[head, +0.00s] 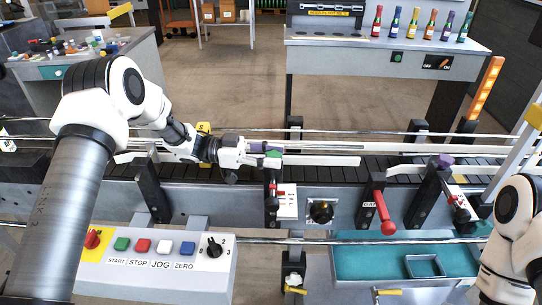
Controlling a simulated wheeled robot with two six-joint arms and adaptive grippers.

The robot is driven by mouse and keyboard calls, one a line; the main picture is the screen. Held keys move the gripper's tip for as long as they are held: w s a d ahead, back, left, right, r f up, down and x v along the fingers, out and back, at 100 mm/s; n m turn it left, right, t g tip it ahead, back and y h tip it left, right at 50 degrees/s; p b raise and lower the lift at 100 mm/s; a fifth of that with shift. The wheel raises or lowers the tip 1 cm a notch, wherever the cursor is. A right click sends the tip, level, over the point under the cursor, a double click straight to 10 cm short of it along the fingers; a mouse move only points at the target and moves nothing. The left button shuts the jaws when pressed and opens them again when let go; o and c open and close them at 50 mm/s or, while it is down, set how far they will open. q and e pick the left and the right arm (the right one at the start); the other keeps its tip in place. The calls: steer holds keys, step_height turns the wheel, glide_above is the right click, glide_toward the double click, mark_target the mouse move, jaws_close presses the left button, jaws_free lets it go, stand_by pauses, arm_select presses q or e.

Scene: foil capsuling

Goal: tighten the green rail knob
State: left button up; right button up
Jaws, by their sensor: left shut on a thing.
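The green rail knob (273,154) sits on top of a black post at the near side of the conveyor, mostly hidden by my gripper. My left gripper (262,150) reaches in from the left, level with the knob, and is shut on it. Only a little green shows at the fingertips. My right arm is at the lower right edge, and its gripper is out of view.
A conveyor (390,172) with metal rails runs across. A purple knob (445,160) tops another post to the right. A red-handled lever (380,205) stands between. A button panel (160,255) is at front left, a teal tray (355,262) at front right.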

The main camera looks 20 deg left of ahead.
arm_select(q)
steer(key=shift+s+f, duration=0.1)
steer(key=shift+f, duration=0.1)
steer(key=o, duration=1.1)
steer(key=shift+d, duration=0.1)
steer(key=shift+o, duration=0.2)
steer(key=shift+d, duration=0.1)
steer(key=shift+r, duration=0.1)
steer(key=a, duration=0.7)
steer(key=shift+s+a, duration=0.2)
steer(key=shift+s, duration=0.25)
